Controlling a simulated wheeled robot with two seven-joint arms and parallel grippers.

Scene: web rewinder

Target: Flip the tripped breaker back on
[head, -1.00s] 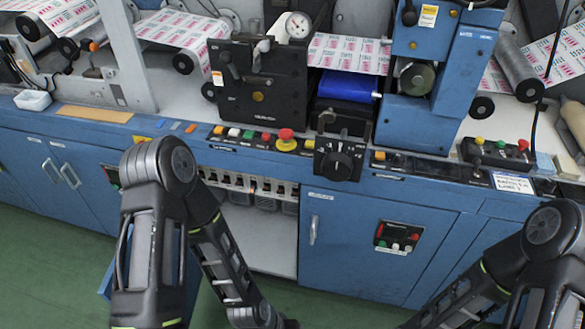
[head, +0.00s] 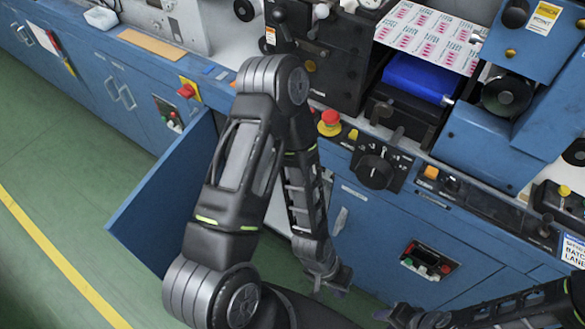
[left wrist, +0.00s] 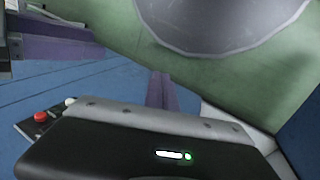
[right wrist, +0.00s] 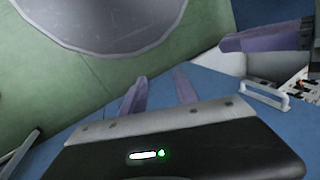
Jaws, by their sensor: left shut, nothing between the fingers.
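The breaker row (right wrist: 298,88) shows only as a blurred strip of white and dark parts at the right edge of the right wrist view. In the head view my left arm hides most of it, and I cannot tell which breaker is tripped. My left gripper (head: 332,286) is low in front of the open cabinet; its fingers (left wrist: 160,90) are together and empty in the left wrist view. My right gripper (head: 405,318) is at the bottom of the head view; its fingers (right wrist: 160,90) are apart with nothing between them. A left-gripper finger also crosses the right wrist view.
The open blue cabinet door (head: 165,205) stands out to the left of my left arm. A closed blue door with a handle (head: 340,220) is to the right. A red emergency button (head: 329,123) and a black rotary knob (head: 375,167) sit above. Green floor is free at left.

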